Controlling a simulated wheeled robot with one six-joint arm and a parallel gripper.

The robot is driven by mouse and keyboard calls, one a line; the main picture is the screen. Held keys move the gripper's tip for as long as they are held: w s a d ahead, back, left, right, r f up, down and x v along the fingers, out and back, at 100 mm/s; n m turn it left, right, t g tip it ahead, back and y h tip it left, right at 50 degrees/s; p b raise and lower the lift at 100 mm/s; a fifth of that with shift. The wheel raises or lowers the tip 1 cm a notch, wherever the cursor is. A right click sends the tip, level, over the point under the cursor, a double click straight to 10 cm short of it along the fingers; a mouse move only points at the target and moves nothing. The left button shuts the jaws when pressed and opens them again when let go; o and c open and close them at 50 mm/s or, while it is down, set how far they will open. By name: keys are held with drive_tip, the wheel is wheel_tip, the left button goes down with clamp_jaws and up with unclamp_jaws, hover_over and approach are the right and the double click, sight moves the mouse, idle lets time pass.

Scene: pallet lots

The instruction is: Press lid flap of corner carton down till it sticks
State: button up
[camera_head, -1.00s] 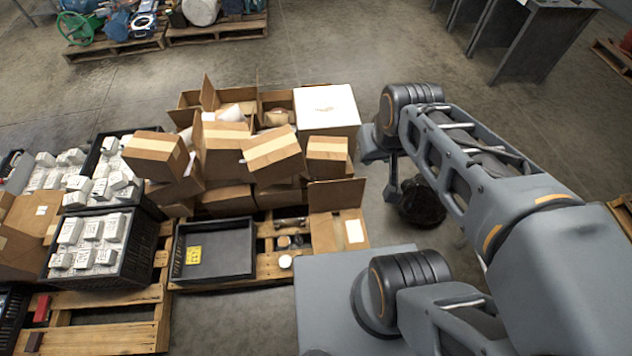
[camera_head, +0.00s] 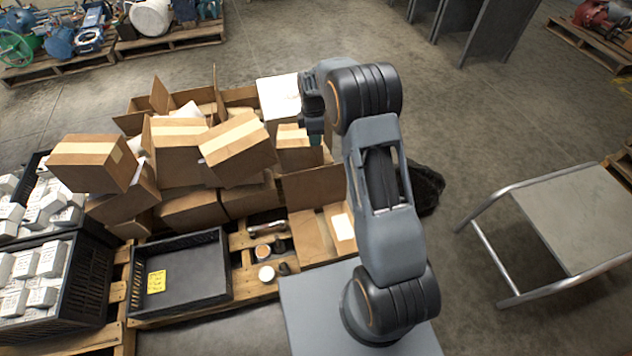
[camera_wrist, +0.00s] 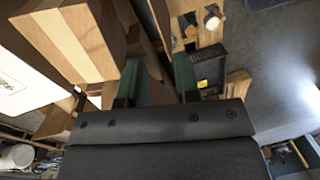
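The corner carton (camera_head: 342,240) sits at the front right corner of the pallet, with a white label on its right part. Its lid flap (camera_head: 313,188) stands up along the far side. My gripper (camera_head: 316,138) is above and behind that flap, beside a small taped carton (camera_head: 296,156), and is partly hidden by my arm. In the wrist view my gripper (camera_wrist: 160,85) has two green fingers spread apart with nothing clearly held between them. Brown cardboard shows beyond the fingers; I cannot tell which piece is the flap.
Taped cartons (camera_head: 238,147) are heaped to the left, with a white box (camera_head: 280,98) behind. A black tray (camera_head: 185,300) with a yellow note and small cans (camera_head: 266,274) lie left of the corner carton. A metal-framed platform (camera_head: 585,215) stands right; floor between is mostly clear.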

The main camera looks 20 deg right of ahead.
drive_tip(key=n+b, duration=0.1)
drive_tip(key=n, duration=0.1)
approach(316, 176)
drive_tip(key=f+b, duration=0.1)
drive_tip(key=f, duration=0.2)
drive_tip(key=f+b, duration=0.1)
drive_tip(key=f, duration=0.2)
drive_tip(key=s+f+b, duration=0.1)
drive_tip(key=f, duration=0.2)
clamp_jaws()
idle(0.4)
